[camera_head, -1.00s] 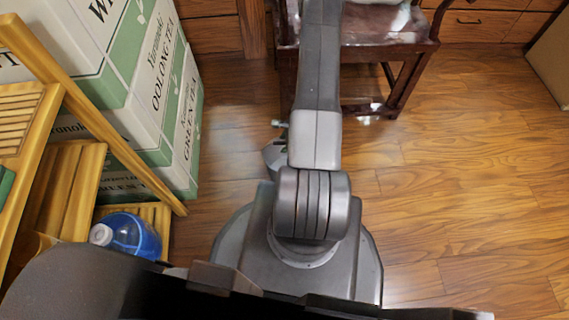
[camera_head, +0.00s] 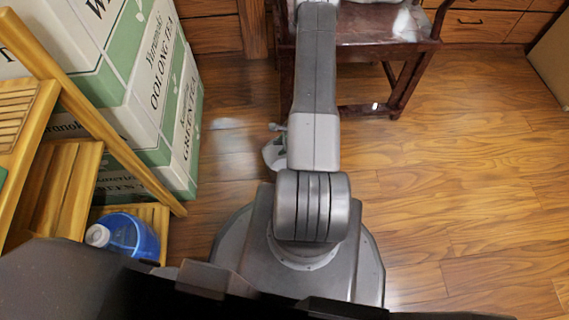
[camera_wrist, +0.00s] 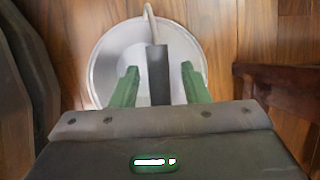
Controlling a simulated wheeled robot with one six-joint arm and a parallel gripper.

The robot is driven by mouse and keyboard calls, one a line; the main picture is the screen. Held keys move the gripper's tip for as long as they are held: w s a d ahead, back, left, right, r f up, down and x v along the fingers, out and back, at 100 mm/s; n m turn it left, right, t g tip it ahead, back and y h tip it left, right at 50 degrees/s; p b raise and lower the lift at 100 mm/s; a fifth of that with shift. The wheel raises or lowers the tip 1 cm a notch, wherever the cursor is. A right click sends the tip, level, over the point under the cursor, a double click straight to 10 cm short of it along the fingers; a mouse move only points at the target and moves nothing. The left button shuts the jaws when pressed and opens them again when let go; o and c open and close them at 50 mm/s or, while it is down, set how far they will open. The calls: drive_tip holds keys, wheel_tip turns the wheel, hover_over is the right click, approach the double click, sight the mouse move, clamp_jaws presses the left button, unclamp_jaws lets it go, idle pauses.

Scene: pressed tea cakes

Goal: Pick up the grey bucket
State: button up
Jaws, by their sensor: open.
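The grey bucket (camera_wrist: 108,62) is seen from above in the wrist view, a round pale vessel on the wood floor. A thin pale handle curves up from its far rim to a dark grip (camera_wrist: 158,75). My gripper (camera_wrist: 160,72) has two green fingers, open, one on each side of the dark grip with gaps between. They overlap the bucket in this view; their height relative to the grip is hard to tell. In the head view my arm hides most of the bucket, and only a pale grey part (camera_head: 273,153) shows left of the arm.
A dark wooden chair (camera_head: 385,28) stands just beyond the arm. White and green tea boxes (camera_head: 165,110) and a wooden shelf (camera_head: 70,190) with a blue bottle (camera_head: 130,236) are at left. The floor (camera_head: 480,180) at right is clear.

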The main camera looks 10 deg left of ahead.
drive_tip(key=shift+f, duration=0.15)
drive_tip(key=shift+c, duration=0.3)
clamp_jaws()
